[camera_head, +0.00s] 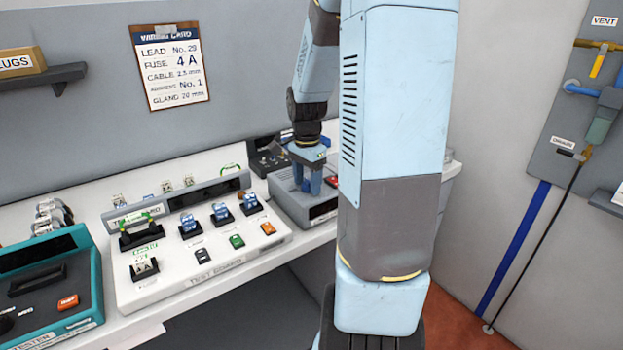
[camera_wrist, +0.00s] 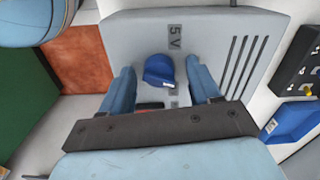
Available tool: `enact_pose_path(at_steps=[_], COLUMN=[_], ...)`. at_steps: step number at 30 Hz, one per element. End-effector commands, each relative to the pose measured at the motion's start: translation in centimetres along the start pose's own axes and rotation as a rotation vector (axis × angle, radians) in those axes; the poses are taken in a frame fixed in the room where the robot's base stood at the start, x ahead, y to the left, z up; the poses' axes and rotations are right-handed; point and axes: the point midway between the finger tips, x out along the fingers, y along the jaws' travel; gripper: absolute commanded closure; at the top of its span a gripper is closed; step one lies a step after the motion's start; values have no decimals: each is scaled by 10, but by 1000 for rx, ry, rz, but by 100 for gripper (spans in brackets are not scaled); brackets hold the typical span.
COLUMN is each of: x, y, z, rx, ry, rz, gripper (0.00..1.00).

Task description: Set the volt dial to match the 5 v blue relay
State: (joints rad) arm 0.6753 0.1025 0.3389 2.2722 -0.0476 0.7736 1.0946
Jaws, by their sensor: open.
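The volt dial is a blue knob (camera_wrist: 158,71) on top of a light grey supply box (camera_wrist: 125,32), which also shows in the head view (camera_head: 325,213). A small grey panel beside the knob reads 5 V (camera_wrist: 174,40) sideways in the wrist view. My gripper (camera_wrist: 160,68) is open, pointing down, with a blue finger on each side of the knob. A gap shows between each finger and the knob. In the head view my gripper (camera_head: 307,185) is over this box. Several blue relay-like parts (camera_head: 220,211) stand in black holders on the test board; their markings are too small to read.
The white test board (camera_head: 200,275) lies left of the box, with black, green and orange buttons. A teal tester (camera_head: 88,260) stands farther left. A dark device (camera_head: 268,160) stands behind the supply box. A wiring card (camera_head: 172,66) hangs on the wall.

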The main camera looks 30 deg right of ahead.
Motion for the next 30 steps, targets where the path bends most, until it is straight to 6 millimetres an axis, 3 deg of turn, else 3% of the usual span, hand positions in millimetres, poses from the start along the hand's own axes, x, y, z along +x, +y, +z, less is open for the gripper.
enact_pose_path(at_steps=[8, 21, 30], x=[-15, -98, -133], y=[0, -1, -1], z=[-1, 0, 0], rx=[1, 0, 0], ry=[3, 3, 0], rz=[-2, -3, -1], gripper=[38, 38, 38])
